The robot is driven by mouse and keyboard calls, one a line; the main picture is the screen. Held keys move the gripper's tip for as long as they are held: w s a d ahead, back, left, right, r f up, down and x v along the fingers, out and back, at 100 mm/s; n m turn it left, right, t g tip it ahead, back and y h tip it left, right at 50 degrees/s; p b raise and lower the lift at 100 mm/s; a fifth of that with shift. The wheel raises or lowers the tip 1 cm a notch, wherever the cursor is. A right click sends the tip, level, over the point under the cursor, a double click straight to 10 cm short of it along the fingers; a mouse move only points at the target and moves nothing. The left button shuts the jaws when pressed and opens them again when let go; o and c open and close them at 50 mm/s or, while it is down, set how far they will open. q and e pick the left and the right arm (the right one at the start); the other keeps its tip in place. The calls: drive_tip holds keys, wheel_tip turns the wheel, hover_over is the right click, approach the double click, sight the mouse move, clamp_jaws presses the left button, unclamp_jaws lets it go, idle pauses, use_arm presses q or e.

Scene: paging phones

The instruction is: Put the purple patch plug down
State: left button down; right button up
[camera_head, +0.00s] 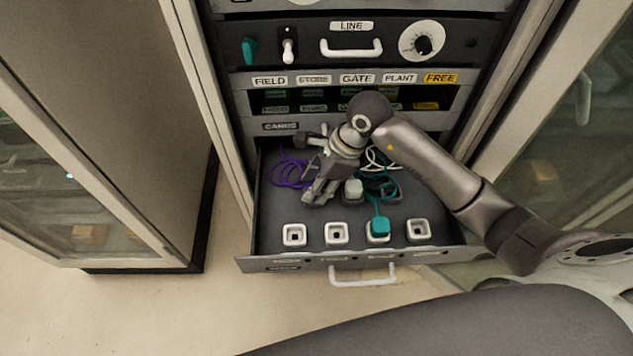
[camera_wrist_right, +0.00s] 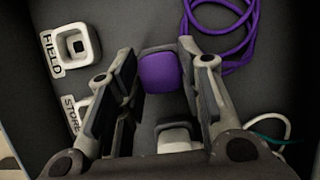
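The purple patch plug (camera_wrist_right: 160,72) shows in the right wrist view between the fingertips of my right gripper (camera_wrist_right: 158,62). It fills the gap, with a finger close against each side, low over the dark drawer floor. Its purple cord (camera_head: 288,171) lies coiled at the left rear of the drawer (camera_head: 270,212). In the head view my right gripper (camera_head: 318,192) reaches down into the drawer and hides the plug. My left gripper is not in view.
A row of white sockets (camera_head: 294,235) runs along the drawer front. A teal plug (camera_head: 380,228) sits at the third one. A white plug (camera_head: 353,189) stands right of my gripper, near teal and white cords. The drawer handle (camera_head: 362,278) projects in front.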

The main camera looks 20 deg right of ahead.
drive_tip(key=shift+o, duration=1.3)
drive_tip(key=shift+r, duration=0.1)
drive_tip(key=shift+r+p, duration=0.2)
drive_tip(key=shift+p, duration=0.1)
drive_tip(key=shift+d+r, duration=0.1)
drive_tip(key=shift+r, duration=0.2)
drive_tip(key=b+v, duration=0.2)
drive_tip(key=v, duration=0.9)
drive_tip(key=shift+r, duration=0.2)
drive_tip(key=shift+s+d+r, duration=0.1)
drive_tip(key=shift+d, duration=0.05)
